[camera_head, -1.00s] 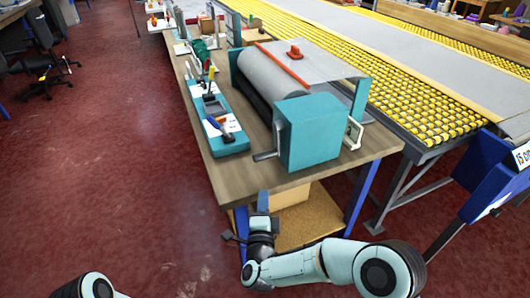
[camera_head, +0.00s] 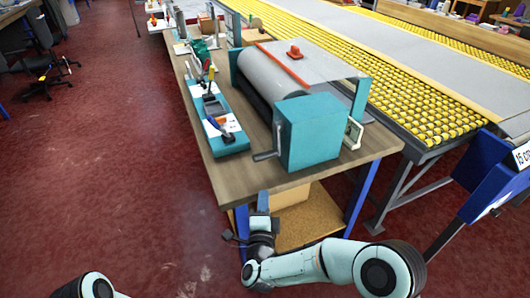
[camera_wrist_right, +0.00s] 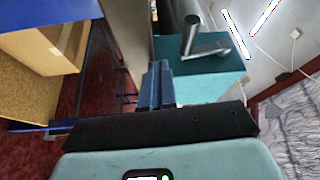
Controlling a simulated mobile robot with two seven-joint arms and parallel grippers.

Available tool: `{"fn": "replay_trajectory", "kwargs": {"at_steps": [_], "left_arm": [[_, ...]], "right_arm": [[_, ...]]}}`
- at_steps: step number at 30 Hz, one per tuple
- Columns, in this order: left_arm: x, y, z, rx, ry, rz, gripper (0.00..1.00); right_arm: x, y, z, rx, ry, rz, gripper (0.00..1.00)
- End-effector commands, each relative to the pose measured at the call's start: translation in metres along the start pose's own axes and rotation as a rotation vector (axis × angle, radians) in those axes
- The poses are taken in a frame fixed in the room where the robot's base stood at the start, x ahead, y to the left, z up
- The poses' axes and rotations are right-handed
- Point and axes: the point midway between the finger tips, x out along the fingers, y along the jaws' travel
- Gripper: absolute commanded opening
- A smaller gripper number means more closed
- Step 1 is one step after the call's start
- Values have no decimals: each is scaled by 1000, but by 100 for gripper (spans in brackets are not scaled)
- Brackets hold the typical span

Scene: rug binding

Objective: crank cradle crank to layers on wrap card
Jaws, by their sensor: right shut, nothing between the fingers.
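The cradle is a teal-ended machine with a grey roller (camera_head: 268,75) on the wooden bench. Its crank (camera_head: 266,156) sticks out from the near teal housing (camera_head: 312,131), low on the left. In the right wrist view the crank (camera_wrist_right: 205,48) shows as a metal arm with a dark cylindrical handle, just beyond the fingers. A small white-framed card (camera_head: 354,133) stands at the housing's right side; I cannot read it or tell whether it is the wrap card. My right gripper (camera_head: 262,201) is shut and empty, below the crank and apart from it. My left gripper is out of frame.
The wooden bench's (camera_head: 235,184) near edge is close to my right gripper. A teal tool tray (camera_head: 224,143) lies left of the cradle. A cardboard box (camera_head: 291,196) sits on the shelf below. A yellow roller conveyor (camera_head: 425,116) runs at right. Red floor is open at left.

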Motion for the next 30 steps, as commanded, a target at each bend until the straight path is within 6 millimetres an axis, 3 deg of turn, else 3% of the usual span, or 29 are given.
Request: {"fn": "replay_trajectory", "kwargs": {"at_steps": [1, 5, 10, 11, 13, 18, 21, 22, 23, 30], "left_arm": [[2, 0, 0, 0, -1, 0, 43], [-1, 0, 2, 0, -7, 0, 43], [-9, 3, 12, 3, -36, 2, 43], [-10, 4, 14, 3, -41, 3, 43], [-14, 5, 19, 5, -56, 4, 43], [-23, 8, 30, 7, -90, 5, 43], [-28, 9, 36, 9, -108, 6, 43], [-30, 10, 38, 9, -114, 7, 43], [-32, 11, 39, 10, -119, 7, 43], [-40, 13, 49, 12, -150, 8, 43]], "right_arm": [[125, -58, -10, 143, -45, 8, 22], [120, -66, -11, 139, -43, 6, 22], [100, -90, -14, 116, -38, -1, 25], [95, -96, -14, 111, -37, -3, 30], [83, -111, -16, 98, -35, -9, 52], [53, -146, -16, 78, -33, -19, 52], [35, -170, -17, 67, -30, -29, 76], [30, -176, -19, 63, -26, -32, 70], [26, -182, -21, 57, -22, -35, 52], [0, -206, -28, 20, -4, -29, 52]]}}
